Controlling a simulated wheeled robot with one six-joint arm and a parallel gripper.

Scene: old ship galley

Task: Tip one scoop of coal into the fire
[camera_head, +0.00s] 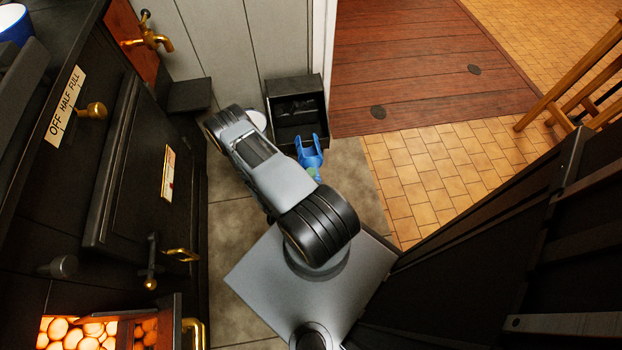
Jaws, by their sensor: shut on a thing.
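My gripper (309,142), blue and forked, shows beside my grey arm and points at the open black coal box (322,118). It is shut on the scoop, which is too dark to make out against the box. The gripper lies at the near edge of the box. The coal inside is dark and its level is hard to tell. The fire (75,335) glows orange at the bottom left, inside the dark stove (130,190). Its opening is partly cut off by the frame.
Brass handles (181,254) and a knob (92,110) stick out from the stove front. A wooden chair or rail (580,85) stands far right. The tiled floor (440,170) right of the box is clear.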

